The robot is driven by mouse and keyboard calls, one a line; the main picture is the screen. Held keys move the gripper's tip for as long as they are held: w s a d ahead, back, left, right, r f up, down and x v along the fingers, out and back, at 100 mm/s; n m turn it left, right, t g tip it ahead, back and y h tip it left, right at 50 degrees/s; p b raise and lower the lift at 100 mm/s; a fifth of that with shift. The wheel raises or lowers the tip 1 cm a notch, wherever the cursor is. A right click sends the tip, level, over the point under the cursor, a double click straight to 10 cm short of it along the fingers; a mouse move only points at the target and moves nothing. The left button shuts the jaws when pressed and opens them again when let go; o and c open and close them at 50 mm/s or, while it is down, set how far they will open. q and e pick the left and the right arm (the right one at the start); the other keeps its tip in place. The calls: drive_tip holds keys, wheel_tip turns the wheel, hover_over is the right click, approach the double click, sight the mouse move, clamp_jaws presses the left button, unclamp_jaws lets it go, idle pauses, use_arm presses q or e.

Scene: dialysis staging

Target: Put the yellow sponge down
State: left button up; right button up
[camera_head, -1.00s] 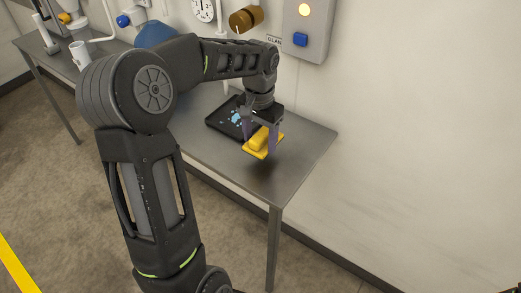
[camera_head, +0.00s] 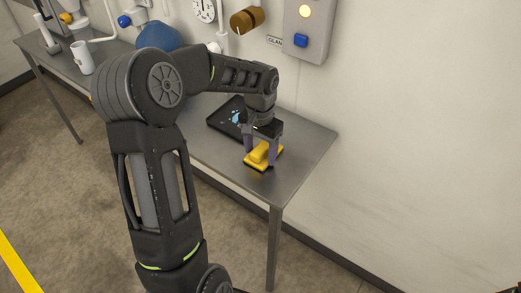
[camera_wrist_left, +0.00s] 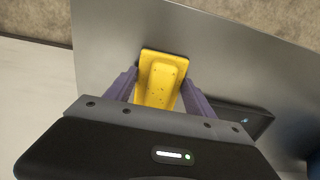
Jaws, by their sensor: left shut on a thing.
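The yellow sponge (camera_head: 262,156) is at the right part of the metal table (camera_head: 304,152), in front of the black tray (camera_head: 217,119). My left gripper (camera_head: 263,154) points down over it and is shut on it, with a purple finger on either side. In the left wrist view the sponge (camera_wrist_left: 160,80) shows between the fingers of my left gripper (camera_wrist_left: 158,88). The sponge is low over the tabletop; I cannot tell whether it touches. My right gripper is not in view.
The black tray holds small light-blue pieces (camera_head: 236,117). A wall box with a blue button (camera_head: 300,40) hangs behind. The table's right end is bare.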

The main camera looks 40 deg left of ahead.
sight(260, 148)
use_arm(q)
drive_tip(key=shift+f, duration=0.15)
drive_tip(key=o, duration=1.4)
drive_tip(key=shift+o, duration=0.2)
drive_tip(key=shift+r, duration=0.3)
drive_tip(key=shift+w+r, duration=0.1)
drive_tip(key=shift+r, duration=0.2)
wheel_tip(260, 148, up, 11)
drive_tip(key=shift+b, duration=0.35)
drive_tip(key=shift+r, duration=0.1)
